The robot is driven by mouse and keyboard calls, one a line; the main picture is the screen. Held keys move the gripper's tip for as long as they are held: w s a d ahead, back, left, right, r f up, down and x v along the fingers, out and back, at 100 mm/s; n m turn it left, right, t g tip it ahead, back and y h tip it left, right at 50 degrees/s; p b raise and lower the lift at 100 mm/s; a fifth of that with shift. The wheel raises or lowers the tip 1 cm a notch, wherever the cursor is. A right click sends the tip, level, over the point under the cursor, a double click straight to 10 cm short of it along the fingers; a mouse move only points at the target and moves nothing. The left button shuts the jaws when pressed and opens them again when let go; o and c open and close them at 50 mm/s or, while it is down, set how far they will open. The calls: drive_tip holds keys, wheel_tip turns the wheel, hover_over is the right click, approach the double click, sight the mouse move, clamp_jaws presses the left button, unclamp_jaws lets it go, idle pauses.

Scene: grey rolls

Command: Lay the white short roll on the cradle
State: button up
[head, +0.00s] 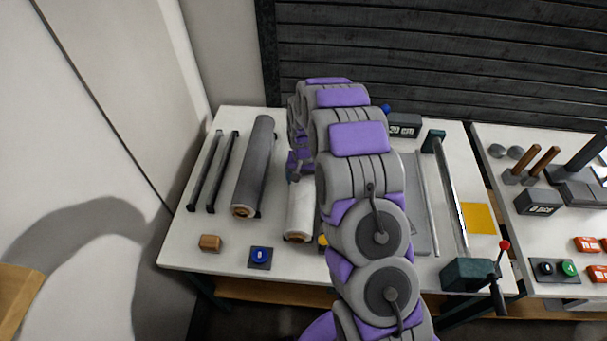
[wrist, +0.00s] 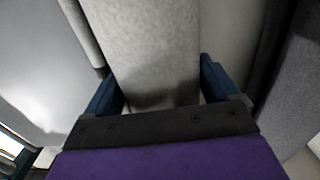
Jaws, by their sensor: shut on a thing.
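The white short roll (head: 299,212) shows in the head view at the middle of the table, its brown core end toward the front; my arm hides part of it. My gripper (head: 294,174) is over its far part, mostly hidden by my arm. In the wrist view my gripper (wrist: 163,80) has a blue finger on each side of the pale roll (wrist: 155,45), shut on it. I cannot tell whether the roll is clear of the table. Two dark parallel bars (head: 223,172), which look like the empty cradle, lie at the table's left.
A long grey roll (head: 254,165) lies between the bars and the white roll. A wooden block (head: 210,243) and a blue button (head: 260,256) sit at the front. A metal bar with a red-knobbed lever (head: 504,246) stands right. A second table (head: 560,225) adjoins.

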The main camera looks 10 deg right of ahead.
drive_tip(key=o, duration=1.2)
drive_tip(key=shift+a, duration=0.1)
drive_tip(key=shift+c, duration=0.2)
wheel_tip(320, 180, up, 17)
drive_tip(key=p, duration=0.2)
drive_tip(key=shift+r+p, duration=0.15)
drive_tip(key=shift+p, duration=0.2)
drive_tip(key=shift+w, duration=0.1)
drive_tip(key=s+r+n, duration=0.1)
drive_tip(key=s+r, duration=0.5)
drive_tip(key=s, duration=0.4)
drive_tip(key=s+r+n, duration=0.1)
drive_tip(key=s+r, duration=0.4)
drive_tip(key=s, duration=0.5)
drive_tip(key=s+r+n+g, duration=0.1)
drive_tip(key=s, duration=2.1)
drive_tip(key=shift+s+r+n+g, duration=0.2)
drive_tip(key=shift+s+n+g, duration=0.1)
drive_tip(key=shift+g, duration=0.1)
